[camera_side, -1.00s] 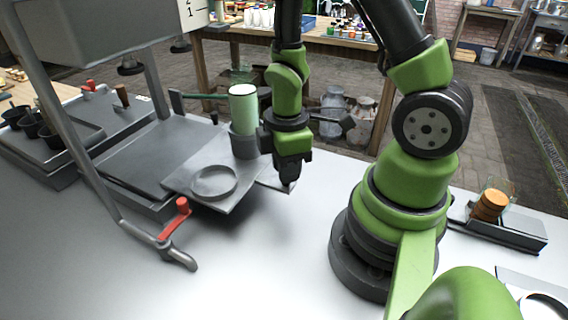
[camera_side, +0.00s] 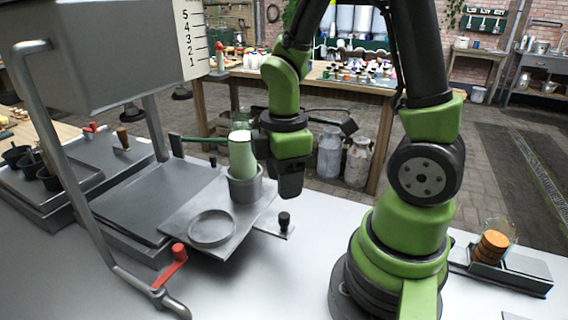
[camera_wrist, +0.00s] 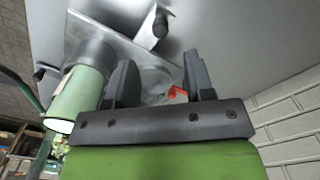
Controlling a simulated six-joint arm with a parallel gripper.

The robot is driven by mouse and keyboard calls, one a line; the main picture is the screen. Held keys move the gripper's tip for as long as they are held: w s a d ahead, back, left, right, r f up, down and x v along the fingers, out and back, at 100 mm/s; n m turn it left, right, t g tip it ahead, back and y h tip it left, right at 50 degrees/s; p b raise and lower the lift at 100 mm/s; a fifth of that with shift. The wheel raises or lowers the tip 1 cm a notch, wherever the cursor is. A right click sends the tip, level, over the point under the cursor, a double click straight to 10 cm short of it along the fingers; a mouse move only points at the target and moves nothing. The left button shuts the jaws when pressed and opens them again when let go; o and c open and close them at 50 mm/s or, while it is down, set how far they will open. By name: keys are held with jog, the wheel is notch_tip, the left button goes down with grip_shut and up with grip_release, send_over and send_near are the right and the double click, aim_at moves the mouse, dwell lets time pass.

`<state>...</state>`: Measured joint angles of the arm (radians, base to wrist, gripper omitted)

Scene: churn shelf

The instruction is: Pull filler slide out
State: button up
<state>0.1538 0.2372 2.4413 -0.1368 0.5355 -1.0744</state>
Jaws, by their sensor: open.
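The filler slide is a grey plate (camera_side: 182,222) with a round ring (camera_side: 212,228) and a cup (camera_side: 245,185) on it. A green bottle (camera_side: 242,158) stands in the cup. A black knob (camera_side: 284,220) stands upright on the slide's right tab. It also shows in the wrist view (camera_wrist: 160,24), beyond my fingertips. My gripper (camera_side: 290,192) points down a little above the knob, apart from it. In the wrist view my gripper (camera_wrist: 160,75) has its two fingers spread, with nothing between them.
A grey tank (camera_side: 110,50) hangs above the slide. Black pots (camera_side: 35,165) sit on a tray at left. Orange discs (camera_side: 491,246) stand on a holder at right. The front of the table is bare.

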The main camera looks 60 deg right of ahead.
jog(key=shift+r, duration=1.25)
jog(key=s+a+r+m+t+y, duration=0.1)
jog(key=s+a+r+m+t, duration=0.1)
jog(key=r+m, duration=0.4)
jog(key=s+a+r+m+t+y, duration=0.1)
jog(key=s+a+r+m+t, duration=0.2)
jog(key=r+m+t, duration=0.2)
jog(key=shift+a+r+m, duration=0.4)
jog(key=shift+r+m, duration=0.5)
jog(key=shift+m, duration=0.2)
jog(key=shift+o, duration=0.3)
